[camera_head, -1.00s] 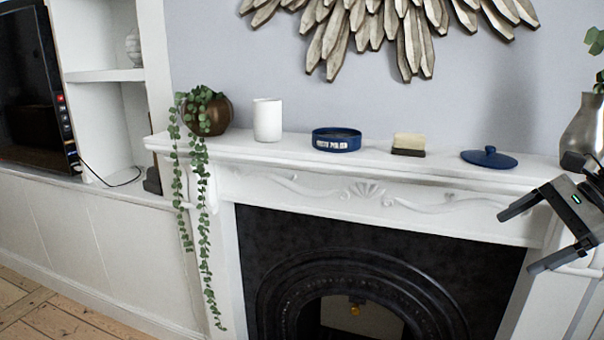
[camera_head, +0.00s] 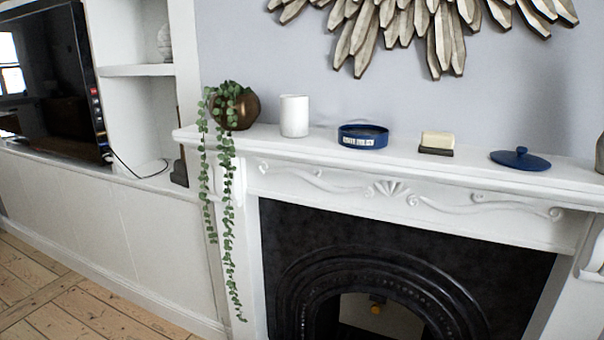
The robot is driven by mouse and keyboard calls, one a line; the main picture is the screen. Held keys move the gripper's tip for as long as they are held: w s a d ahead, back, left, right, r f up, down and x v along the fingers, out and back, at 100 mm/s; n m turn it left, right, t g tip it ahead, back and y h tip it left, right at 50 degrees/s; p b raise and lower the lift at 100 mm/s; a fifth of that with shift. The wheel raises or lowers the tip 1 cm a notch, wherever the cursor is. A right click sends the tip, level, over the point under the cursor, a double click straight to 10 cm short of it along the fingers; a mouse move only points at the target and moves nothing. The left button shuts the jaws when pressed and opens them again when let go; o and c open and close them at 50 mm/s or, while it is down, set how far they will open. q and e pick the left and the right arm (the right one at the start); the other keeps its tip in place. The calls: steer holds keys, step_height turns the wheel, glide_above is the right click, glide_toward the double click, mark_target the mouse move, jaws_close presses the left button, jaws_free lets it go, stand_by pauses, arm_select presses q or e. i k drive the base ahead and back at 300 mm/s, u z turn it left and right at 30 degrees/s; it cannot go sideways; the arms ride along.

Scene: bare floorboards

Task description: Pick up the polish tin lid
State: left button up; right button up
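The polish tin lid (camera_head: 520,160) is a flat dark blue disc with a small knob on top. It lies on the right part of the white mantel shelf (camera_head: 470,174), knob up. The open polish tin (camera_head: 363,136) is a round blue tin with a white label, standing on the mantel left of the lid. Neither of my grippers shows in the head view now.
Between tin and lid sits a brush (camera_head: 437,143) with pale bristles and a dark base. A white cup (camera_head: 294,116) and a bronze pot (camera_head: 240,110) with a trailing plant stand left. A metal vase (camera_head: 600,153) is cut off at the right edge. The fireplace opening (camera_head: 400,270) lies below.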

mark_target(519, 160)
steer(key=z, duration=1.3)
